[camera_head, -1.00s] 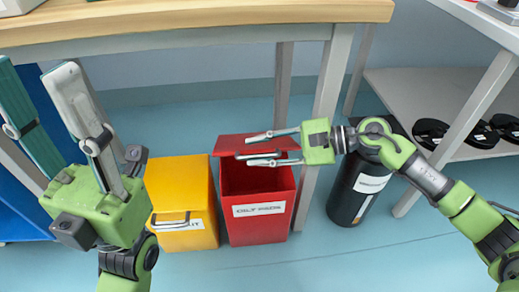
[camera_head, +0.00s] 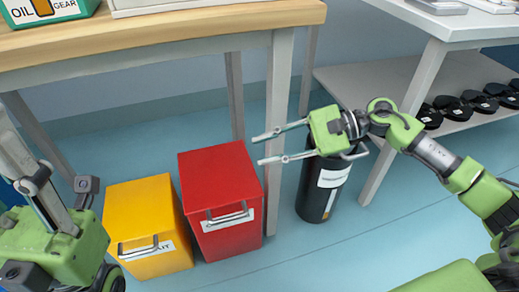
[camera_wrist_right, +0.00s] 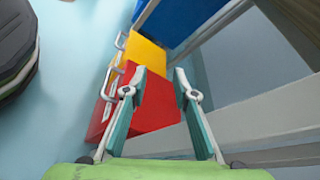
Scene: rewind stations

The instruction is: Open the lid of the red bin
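The red bin (camera_head: 220,190) stands on the floor below the workbench, right of the yellow bin. Its lid (camera_head: 218,172) lies shut, and its handle and label face the front. My right gripper (camera_head: 258,150) is open and empty, its two fingers pointing left by the bin's upper right side. In the right wrist view the red bin (camera_wrist_right: 157,103) shows between and behind the open fingers; I cannot tell whether they touch it. My left gripper (camera_head: 35,195) is at the left edge, partly cut off, so its opening is not clear.
A yellow bin (camera_head: 148,220) stands close on the left. A workbench (camera_head: 150,38) and its leg (camera_head: 279,120) are behind and right. A black cylinder (camera_head: 318,195) stands right of that leg. A shelf (camera_head: 465,72) holds several black discs. The floor in front is clear.

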